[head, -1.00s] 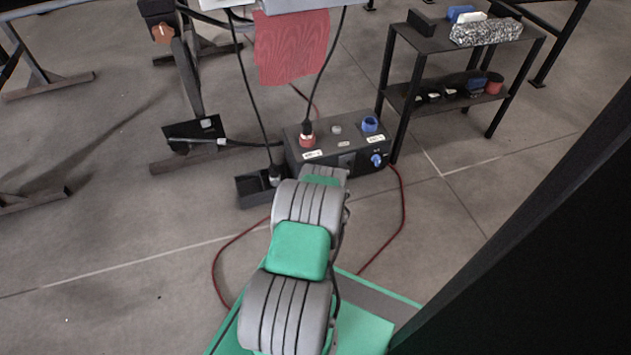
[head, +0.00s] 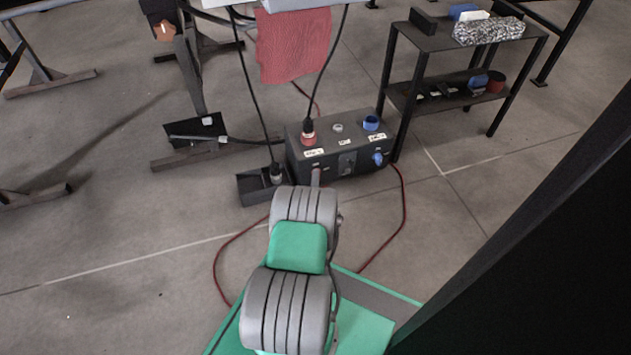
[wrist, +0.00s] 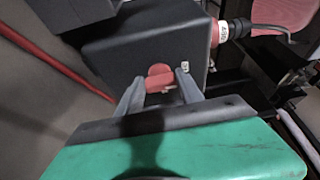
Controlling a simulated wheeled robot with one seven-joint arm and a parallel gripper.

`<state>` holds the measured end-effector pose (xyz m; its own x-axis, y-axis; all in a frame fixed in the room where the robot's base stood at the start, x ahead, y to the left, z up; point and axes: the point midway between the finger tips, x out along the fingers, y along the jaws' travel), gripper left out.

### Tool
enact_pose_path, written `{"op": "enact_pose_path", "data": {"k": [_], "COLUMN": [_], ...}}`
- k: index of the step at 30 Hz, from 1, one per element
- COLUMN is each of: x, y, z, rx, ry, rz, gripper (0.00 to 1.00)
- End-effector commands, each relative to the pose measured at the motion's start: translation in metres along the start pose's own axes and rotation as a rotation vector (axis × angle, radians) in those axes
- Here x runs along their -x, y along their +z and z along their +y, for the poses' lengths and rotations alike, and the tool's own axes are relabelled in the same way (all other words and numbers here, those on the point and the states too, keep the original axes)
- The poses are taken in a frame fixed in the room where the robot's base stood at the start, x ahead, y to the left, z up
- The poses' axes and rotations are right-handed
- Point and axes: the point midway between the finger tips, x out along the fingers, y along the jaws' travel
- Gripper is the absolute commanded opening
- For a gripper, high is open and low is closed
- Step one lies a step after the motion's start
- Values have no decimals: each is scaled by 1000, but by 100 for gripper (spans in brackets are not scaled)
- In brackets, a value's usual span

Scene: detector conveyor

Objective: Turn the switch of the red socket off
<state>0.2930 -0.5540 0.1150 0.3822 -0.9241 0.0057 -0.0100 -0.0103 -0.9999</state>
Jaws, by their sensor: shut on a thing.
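The red socket (head: 308,136) is on the top left of a dark box (head: 348,163), with a black plug and cable in it. In the wrist view the red socket (wrist: 217,32) shows at the upper right, beside the box (wrist: 150,40). A red switch knob (wrist: 161,78) is on the box's front face. My gripper (wrist: 160,82) has one finger on each side of this knob and is shut on it. In the head view my arm hides the gripper and the knob.
A blue socket (head: 371,123) and a blue knob (head: 378,159) are at the box's right. A small black tray (head: 260,186) stands at its left. A black shelf (head: 440,98) is behind right. A red cable (head: 403,215) lies on the floor.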

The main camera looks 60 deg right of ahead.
Motion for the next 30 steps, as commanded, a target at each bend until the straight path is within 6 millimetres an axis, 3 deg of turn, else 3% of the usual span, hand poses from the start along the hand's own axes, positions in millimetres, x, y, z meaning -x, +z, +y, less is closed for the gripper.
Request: {"op": "enact_pose_path", "data": {"k": [8, 9, 16, 30], "x": [0, 0, 0, -1], "y": [-1, -1, 0, 0], "z": [0, 0, 0, -2], "rx": [4, 4, 2, -84], "ry": [-1, -1, 0, 35], "rz": [2, 2, 1, 0], "gripper": [3, 45, 64, 65]}}
